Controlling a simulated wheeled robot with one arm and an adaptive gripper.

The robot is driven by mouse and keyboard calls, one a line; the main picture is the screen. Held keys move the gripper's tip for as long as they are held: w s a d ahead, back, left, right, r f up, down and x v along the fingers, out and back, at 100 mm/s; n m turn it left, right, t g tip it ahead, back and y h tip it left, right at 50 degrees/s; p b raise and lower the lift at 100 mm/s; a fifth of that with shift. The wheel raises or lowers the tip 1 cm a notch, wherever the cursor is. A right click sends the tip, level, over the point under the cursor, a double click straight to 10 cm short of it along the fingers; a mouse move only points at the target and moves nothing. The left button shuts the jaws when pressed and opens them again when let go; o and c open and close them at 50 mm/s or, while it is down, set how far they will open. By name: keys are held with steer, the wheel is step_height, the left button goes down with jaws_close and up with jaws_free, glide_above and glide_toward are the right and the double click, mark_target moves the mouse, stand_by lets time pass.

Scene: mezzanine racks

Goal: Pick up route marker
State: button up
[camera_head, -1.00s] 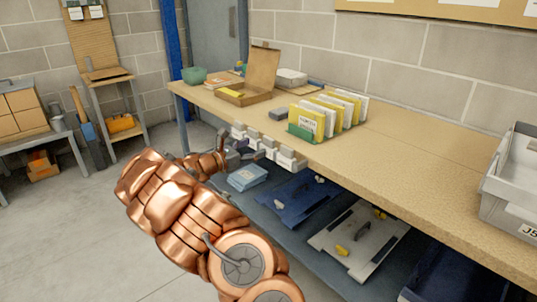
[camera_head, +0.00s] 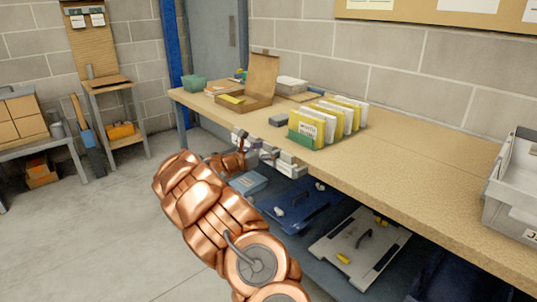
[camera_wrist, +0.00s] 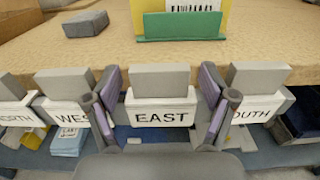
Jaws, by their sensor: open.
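Several white route markers with grey tops sit along the front edge of the workbench. In the wrist view the marker reading EAST (camera_wrist: 161,110) is centred. WEST (camera_wrist: 66,112) is to its left, SOUTH (camera_wrist: 260,106) to its right, and NORTH (camera_wrist: 15,116) is cut off at the far left. My gripper (camera_wrist: 160,98) is open, with one finger on each side of EAST; I cannot tell whether they touch it. In the head view my gripper (camera_head: 250,147) is at the bench edge and partly covers the markers (camera_head: 290,166).
The workbench (camera_head: 400,165) holds a green rack of yellow and white folders (camera_head: 307,127), a small grey block (camera_head: 278,120), an open cardboard box (camera_head: 258,80) and a grey bin (camera_head: 515,195). Cases (camera_head: 360,240) lie on the shelf below. Floor at left is clear.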

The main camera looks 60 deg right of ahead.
steer(key=c, duration=1.1)
